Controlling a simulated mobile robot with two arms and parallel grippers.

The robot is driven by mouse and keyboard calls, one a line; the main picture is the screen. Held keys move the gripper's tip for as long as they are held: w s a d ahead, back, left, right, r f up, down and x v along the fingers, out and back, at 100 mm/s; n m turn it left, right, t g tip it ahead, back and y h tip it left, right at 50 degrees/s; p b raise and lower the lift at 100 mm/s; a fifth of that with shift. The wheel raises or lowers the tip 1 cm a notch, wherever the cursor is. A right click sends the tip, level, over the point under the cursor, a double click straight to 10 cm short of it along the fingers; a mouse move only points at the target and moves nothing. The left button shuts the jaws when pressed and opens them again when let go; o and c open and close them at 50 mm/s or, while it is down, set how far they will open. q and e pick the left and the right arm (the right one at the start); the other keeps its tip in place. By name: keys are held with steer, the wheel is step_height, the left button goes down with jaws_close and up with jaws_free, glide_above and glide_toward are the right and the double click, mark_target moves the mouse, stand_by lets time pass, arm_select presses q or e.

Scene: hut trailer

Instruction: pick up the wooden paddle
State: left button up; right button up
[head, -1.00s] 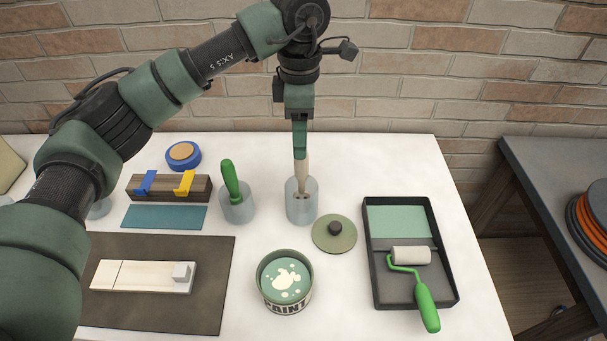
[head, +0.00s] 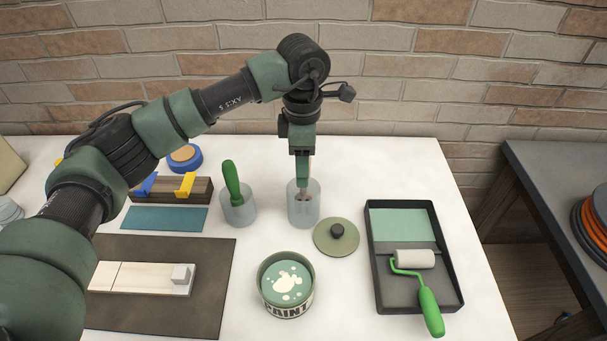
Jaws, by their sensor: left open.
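The wooden paddle (head: 302,194) stands in a clear grey cup (head: 303,215) near the middle of the table, and only a little of its wood shows. My left gripper (head: 304,183) points straight down over the cup, its jaws open at the paddle's upper part. The near finger hides most of the paddle, so I cannot tell whether the fingers touch it. My right gripper is out of view.
Left of the cup, a second cup (head: 238,212) holds a green-handled tool (head: 232,182). A lid (head: 336,237) and a paint can (head: 286,285) stand in front. A roller tray (head: 375,285) lies to the right. A brick wall rises behind.

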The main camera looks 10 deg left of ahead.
arm_select(q)
steer(key=shift+f+p, duration=0.4)
steer(key=shift+f, duration=1.2)
jaws_close()
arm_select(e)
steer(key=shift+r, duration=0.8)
arm_select(q)
steer(key=shift+r, duration=0.1)
